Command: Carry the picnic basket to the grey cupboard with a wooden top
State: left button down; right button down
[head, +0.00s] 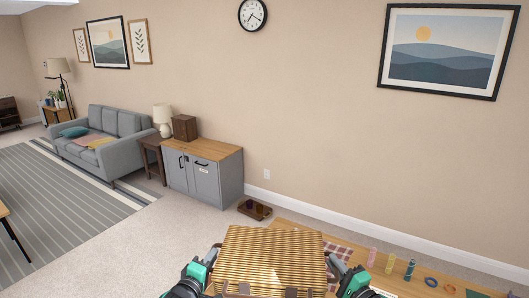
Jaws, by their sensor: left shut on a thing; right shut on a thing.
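The picnic basket (272,258) is a woven tan box at the bottom middle of the head view, close in front of me. My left gripper (214,258) is shut on its left side and my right gripper (334,262) is shut on its right side. The fingertips are partly hidden against the basket. The grey cupboard (205,177) with a wooden top (213,149) stands against the wall, ahead and to the left, apart from the basket. A brown wooden box (184,128) is at the back left of its top; the rest of the top is bare.
A low wooden surface (400,278) with a checked cloth, bottles and rings lies at the lower right, partly behind the basket. A small brown tray (255,209) is on the floor by the cupboard. A side table (152,155) and grey sofa (105,140) stand left. Carpet before the cupboard is clear.

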aim_at(212, 147)
jog(key=i+j, duration=0.15)
jog(key=j, duration=0.3)
jog(key=i+j, duration=0.1)
jog(key=j, duration=0.35)
jog(key=i+j+z, duration=0.1)
jog(key=j, duration=0.4)
jog(key=i+j, duration=0.15)
jog(key=j, duration=0.3)
jog(key=i+j, duration=0.1)
jog(key=j, duration=0.35)
jog(key=i+j+z, duration=0.1)
jog(key=j, duration=0.4)
jog(key=i+j, duration=0.1)
jog(key=j, duration=0.35)
jog(key=i+j, duration=0.35)
jog(key=j, duration=0.3)
jog(key=i+j+z, duration=0.1)
jog(key=i+j, duration=0.4)
jog(key=i, duration=0.25)
jog(key=i+j+z, duration=0.1)
jog(key=i+j, duration=0.3)
jog(key=i, duration=0.2)
jog(key=i+j+z, duration=0.1)
jog(key=i+j, duration=0.35)
jog(key=i, duration=0.15)
jog(key=i+j+z, duration=0.15)
jog(key=i+j, duration=1.6)
